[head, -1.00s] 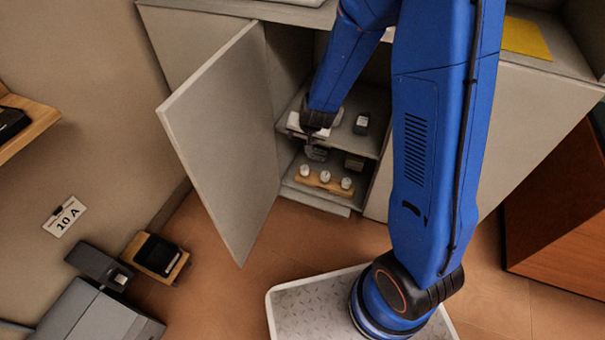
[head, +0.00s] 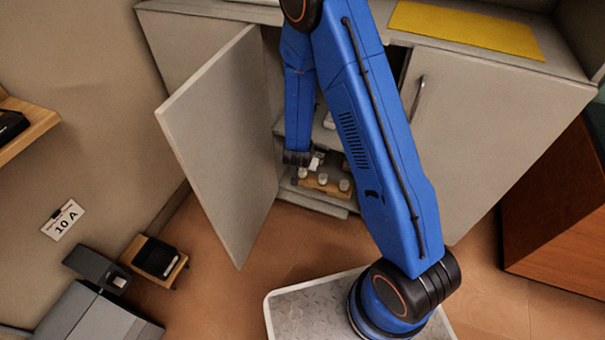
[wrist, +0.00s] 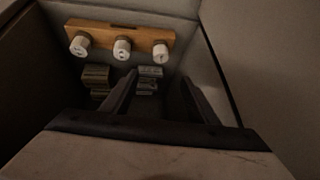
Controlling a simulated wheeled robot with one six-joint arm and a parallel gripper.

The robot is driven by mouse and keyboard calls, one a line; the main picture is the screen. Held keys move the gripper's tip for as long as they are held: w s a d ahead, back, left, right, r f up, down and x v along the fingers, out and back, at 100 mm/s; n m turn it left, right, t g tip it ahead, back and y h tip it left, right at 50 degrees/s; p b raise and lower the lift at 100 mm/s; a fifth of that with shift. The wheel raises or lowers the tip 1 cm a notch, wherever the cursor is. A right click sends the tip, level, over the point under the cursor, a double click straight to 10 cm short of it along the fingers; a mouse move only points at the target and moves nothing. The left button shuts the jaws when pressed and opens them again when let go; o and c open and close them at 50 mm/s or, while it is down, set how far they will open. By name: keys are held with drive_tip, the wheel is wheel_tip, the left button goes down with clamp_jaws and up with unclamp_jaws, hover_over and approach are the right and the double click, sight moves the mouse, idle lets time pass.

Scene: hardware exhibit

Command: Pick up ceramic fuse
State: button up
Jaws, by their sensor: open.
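Three white ceramic fuses stand in a row on a wooden strip (head: 328,188) on the low shelf of the open cabinet. In the head view the middle fuse (head: 323,178) and right fuse (head: 344,185) show clearly, and the left fuse (head: 302,172) is close to my gripper. The wrist view shows the left fuse (wrist: 80,44), middle fuse (wrist: 122,49) and right fuse (wrist: 160,51) on the strip (wrist: 110,33). My gripper (wrist: 162,85) is open and empty, its fingers apart from the fuses. In the head view its fingertips are hidden or too small to make out.
The grey cabinet door (head: 225,145) stands open at left. Small stacked blocks (wrist: 96,78) and (wrist: 150,75) lie near the strip in the wrist view. A yellow mat (head: 465,30) is on the cabinet top. A small stand (head: 155,258) and a "10 A" card (head: 62,220) are at left.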

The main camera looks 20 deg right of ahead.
hover_over(303, 171)
drive_tip(key=s+a, duration=0.1)
drive_tip(key=s, duration=0.2)
wheel_tip(303, 171, down, 9)
drive_tip(key=shift+x, duration=2.45)
drive_tip(key=shift+w, duration=0.1)
drive_tip(key=c, duration=1.1)
